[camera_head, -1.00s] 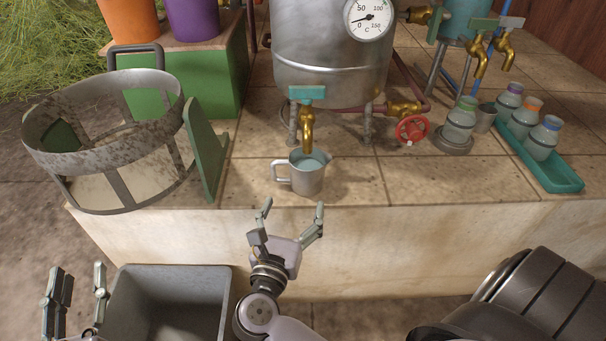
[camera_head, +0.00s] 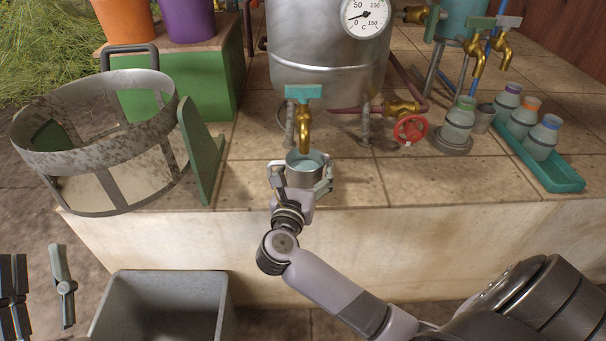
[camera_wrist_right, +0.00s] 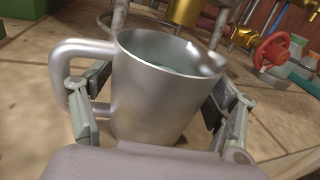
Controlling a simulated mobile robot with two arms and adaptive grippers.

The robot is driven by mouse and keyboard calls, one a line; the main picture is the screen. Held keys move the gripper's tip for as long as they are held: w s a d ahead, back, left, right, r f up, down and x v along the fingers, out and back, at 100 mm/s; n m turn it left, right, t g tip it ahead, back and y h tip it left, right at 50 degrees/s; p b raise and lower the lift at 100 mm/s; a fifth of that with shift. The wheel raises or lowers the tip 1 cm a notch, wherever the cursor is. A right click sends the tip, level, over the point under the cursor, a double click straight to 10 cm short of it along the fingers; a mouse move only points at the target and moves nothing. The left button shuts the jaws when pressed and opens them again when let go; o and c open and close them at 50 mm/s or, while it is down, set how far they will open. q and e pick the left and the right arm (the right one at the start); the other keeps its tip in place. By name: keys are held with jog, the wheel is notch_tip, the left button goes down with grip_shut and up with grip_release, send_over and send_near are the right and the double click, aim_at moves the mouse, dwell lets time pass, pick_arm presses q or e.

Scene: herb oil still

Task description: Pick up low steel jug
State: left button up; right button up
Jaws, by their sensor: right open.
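The low steel jug (camera_head: 304,174) stands upright on the tiled ledge under the brass tap of the still, with pale liquid inside. In the right wrist view the jug (camera_wrist_right: 160,92) fills the middle, its handle to the left and its spout to the right. My right gripper (camera_head: 302,182) is open around the jug, one finger on each side. In the wrist view the left finger passes by the handle, and the right finger is beside the jug wall. My left gripper (camera_head: 38,290) shows in part at the lower left; its fingers look apart and empty.
The brass tap (camera_head: 304,130) hangs just above the jug. A red valve wheel (camera_head: 410,129) is to the right. A green tray (camera_head: 545,168) with bottles stands further right. A metal basket (camera_head: 95,140) stands left. A grey bin (camera_head: 165,310) is below the ledge.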

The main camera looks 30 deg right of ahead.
jog(key=shift+c, duration=0.6)
jog(key=c, duration=1.1)
jog(key=shift+c, duration=0.9)
jog(key=shift+r, duration=0.15)
